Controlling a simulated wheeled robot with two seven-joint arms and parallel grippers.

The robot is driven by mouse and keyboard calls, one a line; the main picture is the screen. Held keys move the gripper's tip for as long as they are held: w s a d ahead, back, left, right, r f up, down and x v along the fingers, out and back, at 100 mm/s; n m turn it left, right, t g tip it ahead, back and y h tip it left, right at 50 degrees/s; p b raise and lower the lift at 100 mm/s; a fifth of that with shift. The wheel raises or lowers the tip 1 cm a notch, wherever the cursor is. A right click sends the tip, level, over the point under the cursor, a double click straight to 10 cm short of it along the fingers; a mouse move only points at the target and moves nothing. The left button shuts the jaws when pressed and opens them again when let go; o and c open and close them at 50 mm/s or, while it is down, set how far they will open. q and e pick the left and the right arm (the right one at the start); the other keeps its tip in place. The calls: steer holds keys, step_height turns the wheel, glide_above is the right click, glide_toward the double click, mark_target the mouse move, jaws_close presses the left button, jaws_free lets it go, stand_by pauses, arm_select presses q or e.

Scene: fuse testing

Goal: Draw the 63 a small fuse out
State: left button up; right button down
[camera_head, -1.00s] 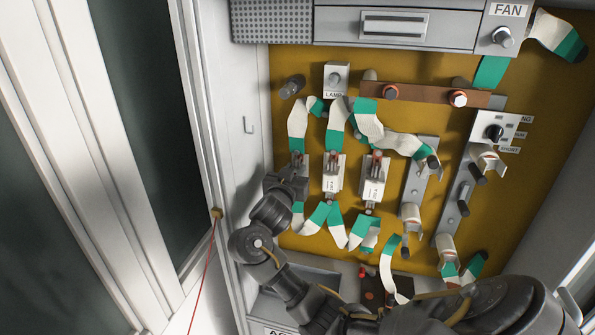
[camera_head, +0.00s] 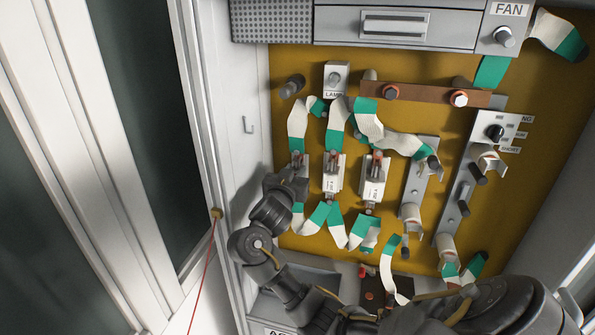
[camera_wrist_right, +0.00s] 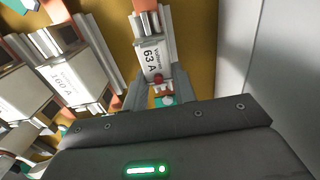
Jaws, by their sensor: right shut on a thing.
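The 63 A fuse (camera_wrist_right: 153,62) is a small white block with a printed label, in the right wrist view. A metal clip (camera_wrist_right: 148,24) shows at its far end and a red part at its near end. My right gripper (camera_wrist_right: 164,92) is shut on this fuse, with one finger on each side. In the head view my right gripper (camera_head: 291,180) is at the leftmost fuse place and hides most of that fuse. The fuse looks in line with its holder; I cannot tell whether it is clear of the clips. My left gripper is not in view.
A 160 A fuse (camera_wrist_right: 70,82) sits beside it in the right wrist view. In the head view two white fuses (camera_head: 332,178) (camera_head: 374,180) stand to the right. Green-white straps (camera_head: 315,217) run close above and below. The white cabinet wall (camera_head: 240,140) is close on the left.

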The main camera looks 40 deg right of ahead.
steer(key=shift+s+a+r, duration=0.1)
steer(key=shift+s+a, duration=0.05)
stand_by(0.5)
steer(key=shift+v, duration=2.45)
